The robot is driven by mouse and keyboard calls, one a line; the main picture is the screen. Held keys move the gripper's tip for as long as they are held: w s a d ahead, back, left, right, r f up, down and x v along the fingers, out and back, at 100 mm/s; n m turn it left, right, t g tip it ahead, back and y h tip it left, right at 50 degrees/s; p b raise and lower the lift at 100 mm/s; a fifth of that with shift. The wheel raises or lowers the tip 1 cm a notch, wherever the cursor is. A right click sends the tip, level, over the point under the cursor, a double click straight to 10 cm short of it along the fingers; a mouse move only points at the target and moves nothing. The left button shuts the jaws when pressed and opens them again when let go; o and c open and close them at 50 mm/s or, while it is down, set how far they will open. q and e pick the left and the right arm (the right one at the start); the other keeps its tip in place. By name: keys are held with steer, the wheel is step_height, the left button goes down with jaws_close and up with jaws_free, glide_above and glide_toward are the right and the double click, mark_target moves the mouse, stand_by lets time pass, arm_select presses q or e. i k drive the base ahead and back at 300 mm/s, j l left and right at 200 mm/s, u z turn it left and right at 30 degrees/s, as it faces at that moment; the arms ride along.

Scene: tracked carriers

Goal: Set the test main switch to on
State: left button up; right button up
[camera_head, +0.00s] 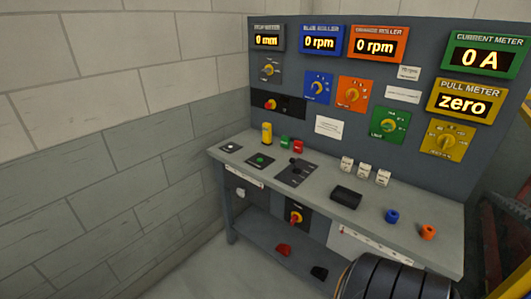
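Two red-and-yellow rotary switches show in the head view. One upper rotary switch (270,104) sits on a black strip on the upright panel, at its left. One lower rotary switch (296,217) sits on a dark plate below the bench top. Their labels are too small to read, so I cannot tell which is the test main switch, or which position either is in. The current meter (485,56) reads 0 A and the pull meter (464,101) reads zero. Neither of my grippers is in view.
The grey bench top (325,178) carries a yellow post (267,133), a black joystick plate (297,170), white switches (363,170), and blue (391,216) and orange (428,232) knobs. A block wall (110,130) stands left. The floor (215,270) in front left is clear.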

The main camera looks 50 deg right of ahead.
mark_target(294, 217)
steer(key=i+z, duration=0.4)
steer(key=i+j+z, duration=0.2)
steer(key=z, duration=0.2)
steer(key=i+j+z, duration=0.6)
steer(key=z, duration=0.2)
